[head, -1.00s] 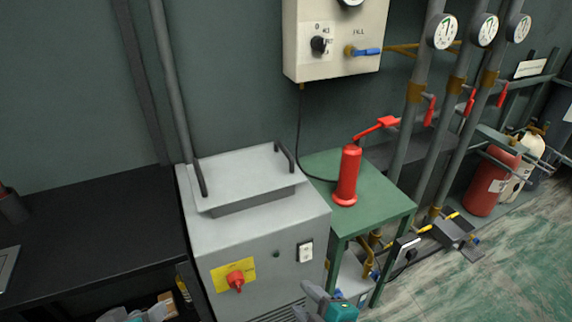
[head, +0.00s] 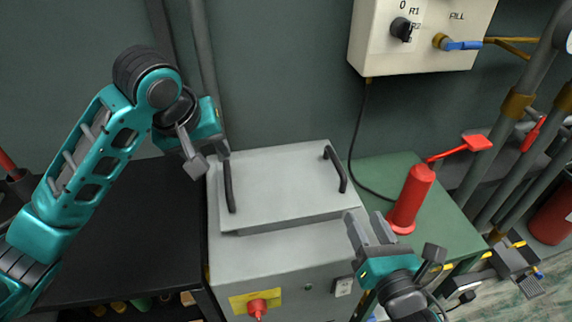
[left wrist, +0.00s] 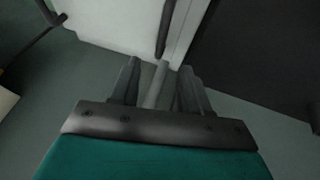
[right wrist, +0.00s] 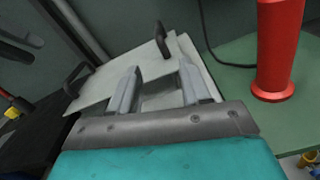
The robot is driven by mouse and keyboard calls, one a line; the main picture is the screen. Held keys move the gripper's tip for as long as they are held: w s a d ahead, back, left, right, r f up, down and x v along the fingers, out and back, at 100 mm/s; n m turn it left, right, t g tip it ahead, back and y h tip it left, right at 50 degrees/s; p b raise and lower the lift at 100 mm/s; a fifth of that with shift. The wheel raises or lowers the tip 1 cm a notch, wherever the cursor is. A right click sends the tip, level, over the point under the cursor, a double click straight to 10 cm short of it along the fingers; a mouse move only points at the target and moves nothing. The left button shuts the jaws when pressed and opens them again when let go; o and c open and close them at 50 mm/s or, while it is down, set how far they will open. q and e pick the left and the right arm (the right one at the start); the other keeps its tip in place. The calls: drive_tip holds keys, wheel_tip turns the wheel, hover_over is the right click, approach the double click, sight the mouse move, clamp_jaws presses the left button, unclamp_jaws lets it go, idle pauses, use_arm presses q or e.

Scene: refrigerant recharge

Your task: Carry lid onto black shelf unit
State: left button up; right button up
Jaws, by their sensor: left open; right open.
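The lid (head: 282,187) is a light grey plate with two dark bar handles, lying on top of the grey machine cabinet (head: 270,258). Its left handle (head: 229,187) and right handle (head: 335,169) stand upright. The black shelf unit (head: 125,235) is left of the cabinet. My left gripper (head: 196,165) is open and empty, above and left of the left handle. My right gripper (head: 368,230) is open and empty, in front of the lid's right front corner. The lid also shows beyond the fingers in the right wrist view (right wrist: 160,62) and the left wrist view (left wrist: 120,25).
A red pump (head: 411,197) stands on a green table (head: 385,168) right of the cabinet, close to my right gripper. A wall control box (head: 420,35) hangs above, with a dark cable running down. Grey pipes stand at right. The shelf's visible top is largely clear.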

sight(227, 171)
drive_tip(key=shift+w+r+n, duration=0.2)
drive_tip(key=shift+n, duration=0.1)
use_arm(q)
drive_tip(key=shift+a+r, duration=0.1)
drive_tip(key=shift+r, duration=0.35)
use_arm(e)
drive_tip(key=shift+s, duration=0.1)
use_arm(q)
drive_tip(key=x, duration=1.3)
drive_tip(key=shift+s+a, duration=0.1)
use_arm(e)
drive_tip(key=x, duration=1.3)
drive_tip(key=shift+r, duration=0.1)
use_arm(q)
drive_tip(key=shift+c, duration=0.3)
use_arm(e)
drive_tip(key=shift+c, duration=0.3)
use_arm(q)
clamp_jaws()
use_arm(e)
drive_tip(key=shift+s, duration=0.1)
clamp_jaws()
drive_tip(key=shift+a, duration=0.15)
